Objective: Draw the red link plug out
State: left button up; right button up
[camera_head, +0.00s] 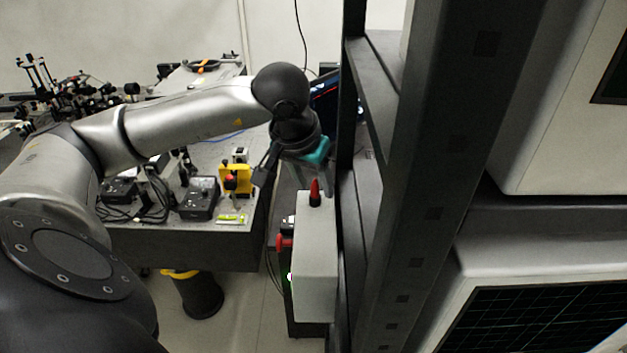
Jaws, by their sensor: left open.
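A red plug-like piece (315,190) with a dark collar stands upright on the top of a tall white box (314,262), near its far end. I take it to be the red link plug. My left gripper (298,172), with a teal band at its wrist, points down just above and behind the far end of the box. It is open, and the red piece appears in front of it, apart from it as far as I can tell. The fingertips are small and partly hidden. My right gripper is not in view.
A dark rack post (432,150) stands close on the right of the box. A red part (284,243) sticks out on the box's left side. An optical bench (200,241) with instruments and a yellow holder (236,181) lies left. A black-and-yellow bin (199,296) stands below.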

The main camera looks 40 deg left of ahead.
pick_arm(q)
jog(key=shift+c, duration=0.3)
grip_shut()
dwell(0.4)
